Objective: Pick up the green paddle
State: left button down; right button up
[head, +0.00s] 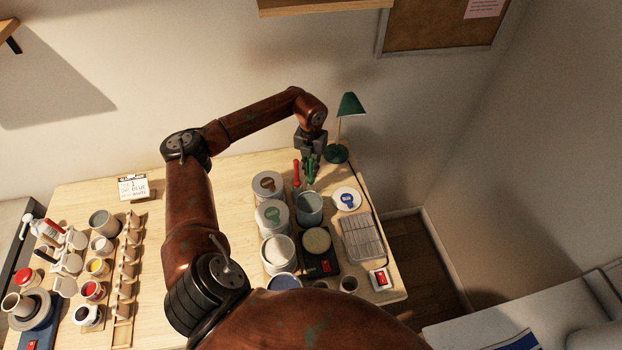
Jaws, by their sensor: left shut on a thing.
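The green paddle (311,173) is upright at the back right of the table, directly under my left gripper (311,157). My left gripper points down and is shut on the top part of the green paddle. The paddle's lower end is close to the grey-blue bucket, and I cannot tell whether it is clear of the table. A red paddle (297,172) stands just left of it, apart from the gripper. My right gripper is not in view.
A green lamp (350,106) stands close at the right. Several buckets (309,207) stand in front, beside a small plate (347,199) and a ribbed tray (361,238). Cups and paint pots (98,267) fill the left.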

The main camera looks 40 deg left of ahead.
pick_arm(q)
jog(key=shift+r, duration=0.1)
notch_tip(320, 180, up, 18)
jog(key=b, duration=0.2)
jog(key=shift+b, duration=0.35)
dwell(0.3)
jog(key=shift+p, duration=0.3)
dwell(0.4)
